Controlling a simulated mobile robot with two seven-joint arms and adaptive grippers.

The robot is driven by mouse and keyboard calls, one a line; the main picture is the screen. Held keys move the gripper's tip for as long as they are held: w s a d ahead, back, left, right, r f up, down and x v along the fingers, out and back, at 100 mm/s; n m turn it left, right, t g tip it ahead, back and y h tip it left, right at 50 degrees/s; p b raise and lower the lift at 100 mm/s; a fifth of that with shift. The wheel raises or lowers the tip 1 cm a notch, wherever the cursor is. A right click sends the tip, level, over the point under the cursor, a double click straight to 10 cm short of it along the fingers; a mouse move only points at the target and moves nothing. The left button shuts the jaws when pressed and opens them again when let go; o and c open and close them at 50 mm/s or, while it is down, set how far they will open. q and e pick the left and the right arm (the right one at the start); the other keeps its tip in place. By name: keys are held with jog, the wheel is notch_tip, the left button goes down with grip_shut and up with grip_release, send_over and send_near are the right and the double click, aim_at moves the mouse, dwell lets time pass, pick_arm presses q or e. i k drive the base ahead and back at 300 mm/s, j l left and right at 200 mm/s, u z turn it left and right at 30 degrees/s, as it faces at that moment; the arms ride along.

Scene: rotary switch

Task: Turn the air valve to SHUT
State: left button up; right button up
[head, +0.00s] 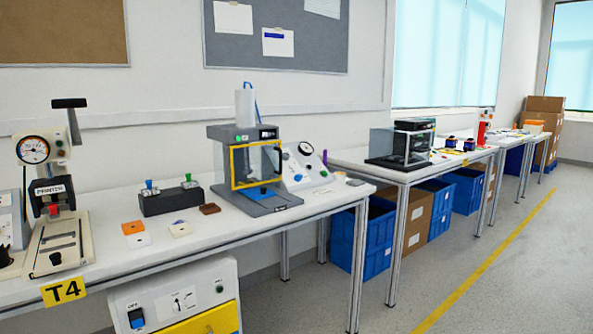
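No part labelled as the air valve can be read at this distance. A sloped white panel (302,172) stands on the near bench, right of the yellow-framed machine. It carries a round dark-and-light dial or knob (306,149) and smaller fittings, whose marks are too small to read. A white cabinet (150,292) under the bench has a blue switch marked OFF (137,318) and a label with an arrow (183,302). I cannot tell which of these, if any, is the valve. Neither of my grippers is in view.
The near bench (120,262) holds a printer with a gauge (50,205), a black box with levers (170,200) and a yellow-framed machine (256,165). Blue bins (378,240) stand under the benches. The floor (460,240) on the right is clear, with a yellow line.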

aim_at(298, 177)
jog(key=i+l, duration=0.1)
jog(key=l, duration=0.3)
jog(key=i+l, duration=0.15)
jog(key=l, duration=0.2)
jog(key=i+l, duration=0.1)
jog(key=l, duration=0.3)
jog(key=i+l, duration=0.15)
jog(key=l, duration=0.2)
jog(key=i+l+u, duration=0.1)
jog(key=l, duration=0.3)
